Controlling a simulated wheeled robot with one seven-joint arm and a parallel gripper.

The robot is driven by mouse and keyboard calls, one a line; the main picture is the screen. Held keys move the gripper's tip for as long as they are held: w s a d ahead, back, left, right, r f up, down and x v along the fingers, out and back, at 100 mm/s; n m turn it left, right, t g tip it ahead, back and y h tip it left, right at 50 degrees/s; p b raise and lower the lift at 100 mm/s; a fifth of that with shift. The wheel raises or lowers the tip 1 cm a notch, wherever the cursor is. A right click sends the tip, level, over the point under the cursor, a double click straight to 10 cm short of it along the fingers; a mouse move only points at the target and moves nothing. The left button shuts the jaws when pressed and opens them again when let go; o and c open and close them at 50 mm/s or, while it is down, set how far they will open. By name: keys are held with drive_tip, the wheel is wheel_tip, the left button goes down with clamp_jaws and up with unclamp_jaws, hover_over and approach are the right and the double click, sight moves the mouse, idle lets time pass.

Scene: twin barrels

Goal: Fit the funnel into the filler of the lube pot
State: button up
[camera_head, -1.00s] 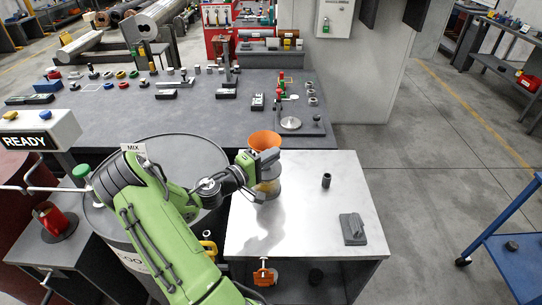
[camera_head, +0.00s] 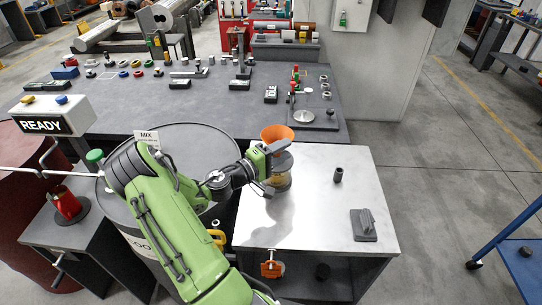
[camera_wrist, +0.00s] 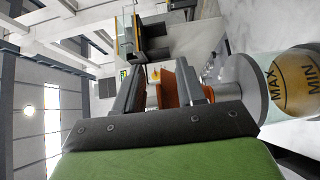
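The orange funnel (camera_head: 277,132) is wide end up over the lube pot in the head view. The lube pot (camera_head: 281,180) is a clear jar of amber fluid on the metal table. In the wrist view the pot (camera_wrist: 297,82) shows sideways with MAX and MIN marks, its grey lid (camera_wrist: 245,82) towards the fingers. My gripper (camera_head: 272,151) is at the funnel's side, just above the pot.
The metal table (camera_head: 315,220) carries a small dark cylinder (camera_head: 338,175) and a grey block with a handle (camera_head: 364,224). A large drum (camera_head: 195,140) stands left, under my arm. A dark bench (camera_head: 210,110) with many small parts lies behind. The table's right side is mostly clear.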

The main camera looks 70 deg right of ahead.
drive_tip(key=v, duration=1.5)
drive_tip(key=shift+w, duration=0.15)
drive_tip(key=w+a+r+t+y, duration=0.1)
drive_tip(key=w+a+t+y, duration=0.3)
drive_tip(key=a, duration=0.5)
drive_tip(key=w+a+r+t+y, duration=0.1)
drive_tip(key=w+a+t+y, duration=0.1)
drive_tip(key=a+t+y, duration=0.55)
drive_tip(key=s+a+r+n+t+y, duration=0.1)
drive_tip(key=s+a+r+n+t, duration=0.1)
drive_tip(key=a, duration=0.6)
drive_tip(key=s+a+r+n+t+y, duration=0.2)
drive_tip(key=a+r+n, duration=0.3)
drive_tip(key=a, duration=0.4)
drive_tip(key=shift+s+r, duration=0.35)
drive_tip(key=shift+s, duration=0.3)
